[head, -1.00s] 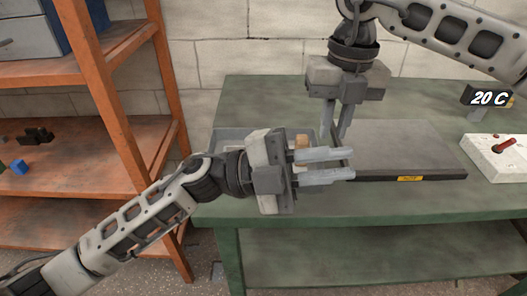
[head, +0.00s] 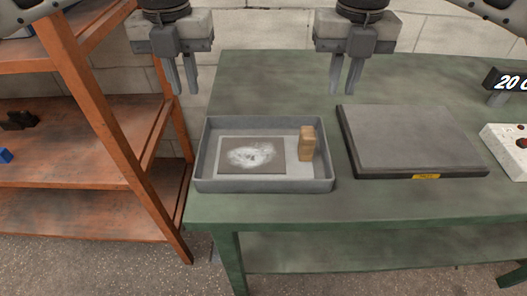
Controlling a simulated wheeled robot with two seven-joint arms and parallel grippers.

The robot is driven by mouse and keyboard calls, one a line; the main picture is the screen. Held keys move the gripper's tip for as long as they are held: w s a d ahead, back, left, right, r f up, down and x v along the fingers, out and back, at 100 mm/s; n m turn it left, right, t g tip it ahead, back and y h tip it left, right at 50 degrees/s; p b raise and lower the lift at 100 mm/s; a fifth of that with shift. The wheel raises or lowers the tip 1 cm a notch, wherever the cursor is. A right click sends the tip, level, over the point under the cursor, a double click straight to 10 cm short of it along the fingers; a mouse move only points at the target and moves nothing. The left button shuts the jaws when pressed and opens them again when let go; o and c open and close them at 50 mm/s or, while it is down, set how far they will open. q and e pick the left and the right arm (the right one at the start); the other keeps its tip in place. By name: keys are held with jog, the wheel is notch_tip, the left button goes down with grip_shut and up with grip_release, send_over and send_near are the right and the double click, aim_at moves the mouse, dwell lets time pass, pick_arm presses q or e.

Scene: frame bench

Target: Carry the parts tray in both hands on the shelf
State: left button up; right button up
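The parts tray (head: 265,186) is a grey, shallow, rectangular tray on the left end of the green bench. In it lie a dark flat plate (head: 232,165) with a whitish patch and an upright tan block (head: 307,143). My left gripper (head: 184,90) hangs pointing down, above and behind the tray's left side, its fingers a little apart and empty. My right gripper (head: 345,90) hangs pointing down, behind and right of the tray, fingers a little apart and empty. Neither touches the tray. The orange shelf (head: 85,187) stands at the left.
A dark grey slab (head: 410,138) with a yellow label lies right of the tray, close to it. A white box (head: 510,150) with a red part and a "20 C" display (head: 508,80) are at the right. Dark items and a blue cube (head: 5,155) sit on the shelf.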

aim_at(201, 144)
pick_arm(q)
jog(key=shift+f, duration=0.1)
pick_arm(e)
jog(key=shift+f, duration=0.1)
